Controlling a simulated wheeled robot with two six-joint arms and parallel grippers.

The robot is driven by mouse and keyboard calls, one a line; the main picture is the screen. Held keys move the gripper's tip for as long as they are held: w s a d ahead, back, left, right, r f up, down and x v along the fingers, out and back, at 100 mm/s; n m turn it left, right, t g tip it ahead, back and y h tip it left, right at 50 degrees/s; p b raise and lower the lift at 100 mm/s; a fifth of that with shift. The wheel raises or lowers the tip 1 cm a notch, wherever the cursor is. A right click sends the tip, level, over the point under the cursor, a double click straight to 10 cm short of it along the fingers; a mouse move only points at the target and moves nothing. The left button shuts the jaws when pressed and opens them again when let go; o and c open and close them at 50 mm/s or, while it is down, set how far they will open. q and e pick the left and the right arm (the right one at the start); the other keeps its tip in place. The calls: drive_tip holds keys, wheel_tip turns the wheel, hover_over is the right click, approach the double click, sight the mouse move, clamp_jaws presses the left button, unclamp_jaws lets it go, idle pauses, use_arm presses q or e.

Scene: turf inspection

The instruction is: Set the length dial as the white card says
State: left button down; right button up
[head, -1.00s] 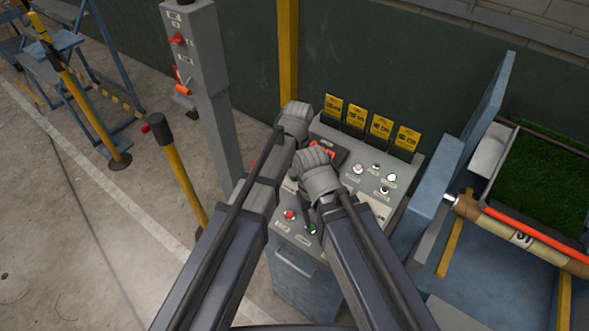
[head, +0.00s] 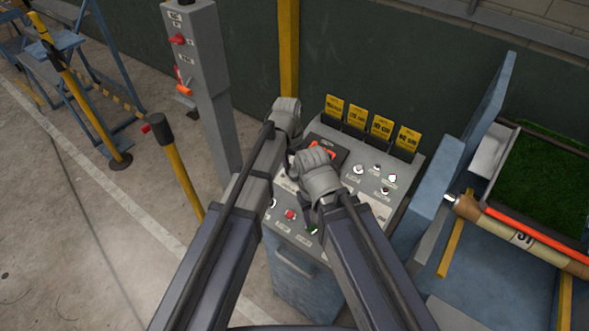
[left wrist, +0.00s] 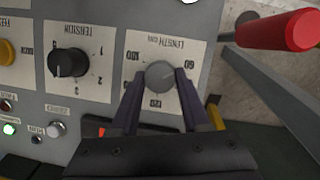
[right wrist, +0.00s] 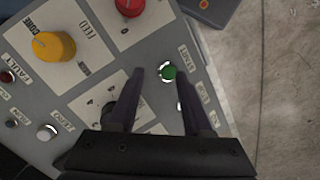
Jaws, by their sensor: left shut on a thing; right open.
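The length dial (left wrist: 159,74) is a round grey knob on a white plate marked LENGTH, upside down in the left wrist view. My left gripper (left wrist: 159,82) is shut on this knob, a finger on each side. I cannot read where its pointer stands. In the head view the left gripper (head: 287,112) is over the panel's back left, hiding the dial. My right gripper (right wrist: 155,76) is open and empty over the panel, near a green button (right wrist: 168,73); it also shows in the head view (head: 317,172). I cannot make out the white card's text.
The black tension knob (left wrist: 68,63) is beside the length plate. A yellow knob (right wrist: 53,46) and a red button (right wrist: 130,6) are near the right gripper. Yellow cards (head: 381,127) stand along the panel's back. A grey post (head: 207,90) and a red-handled lever (left wrist: 292,29) stand close left.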

sight(292, 170)
use_arm(q)
drive_tip(key=shift+c, duration=1.9)
unclamp_jaws()
drive_tip(key=r+p, duration=0.8)
drive_tip(key=shift+w+a, duration=0.1)
drive_tip(key=shift+a, duration=0.2)
drive_tip(key=shift+f, duration=0.1)
use_arm(e)
wheel_tip(292, 170, up, 8)
drive_tip(key=shift+f, duration=0.15)
